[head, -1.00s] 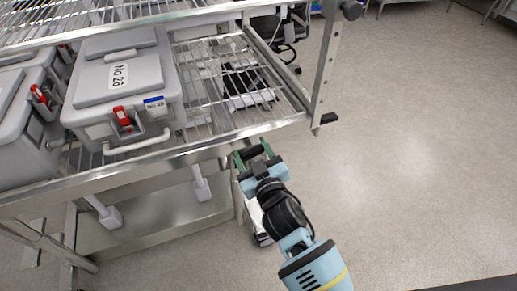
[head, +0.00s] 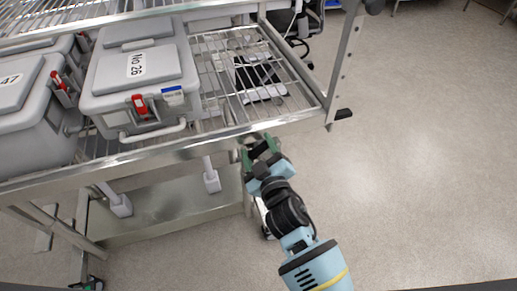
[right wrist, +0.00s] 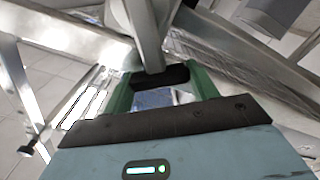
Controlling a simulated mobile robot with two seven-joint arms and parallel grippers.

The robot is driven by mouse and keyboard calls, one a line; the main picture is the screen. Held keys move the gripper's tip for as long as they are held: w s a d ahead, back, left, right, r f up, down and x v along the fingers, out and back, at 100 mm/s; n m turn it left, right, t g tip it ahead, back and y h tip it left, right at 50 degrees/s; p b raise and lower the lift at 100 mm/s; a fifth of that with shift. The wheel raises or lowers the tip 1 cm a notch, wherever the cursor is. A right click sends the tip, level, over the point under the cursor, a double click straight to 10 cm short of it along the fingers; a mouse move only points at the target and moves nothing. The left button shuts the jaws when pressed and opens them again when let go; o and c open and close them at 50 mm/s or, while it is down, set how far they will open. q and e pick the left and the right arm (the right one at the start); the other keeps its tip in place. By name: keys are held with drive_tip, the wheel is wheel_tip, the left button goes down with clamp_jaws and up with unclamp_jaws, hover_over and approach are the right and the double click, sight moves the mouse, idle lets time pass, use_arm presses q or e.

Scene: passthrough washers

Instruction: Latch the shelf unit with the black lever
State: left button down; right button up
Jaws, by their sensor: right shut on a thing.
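The shelf unit (head: 215,138) is a metal frame with wire shelves, on the left and middle of the head view. My right gripper (head: 262,150) is at the front edge of the shelf, near its right end. Its green fingers are shut on a black lever (right wrist: 162,77), which shows between them in the right wrist view, just below a grey metal bar (right wrist: 147,35). Much of the lever is hidden by the fingers. Another black lever-like piece (head: 343,114) sticks out at the shelf's right corner. My left gripper is not in view.
Grey lidded boxes, one marked No 26 (head: 140,72), stand on the left of the shelf. A lower metal shelf (head: 165,212) lies beneath. Floor (head: 420,170) on the right is clear. A chair (head: 305,20) stands behind.

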drive_tip(key=o, duration=1.3)
drive_tip(key=shift+c, duration=0.2)
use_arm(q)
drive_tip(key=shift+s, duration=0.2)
use_arm(e)
drive_tip(key=shift+o, duration=0.6)
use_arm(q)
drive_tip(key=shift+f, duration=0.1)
use_arm(e)
drive_tip(key=v, duration=0.8)
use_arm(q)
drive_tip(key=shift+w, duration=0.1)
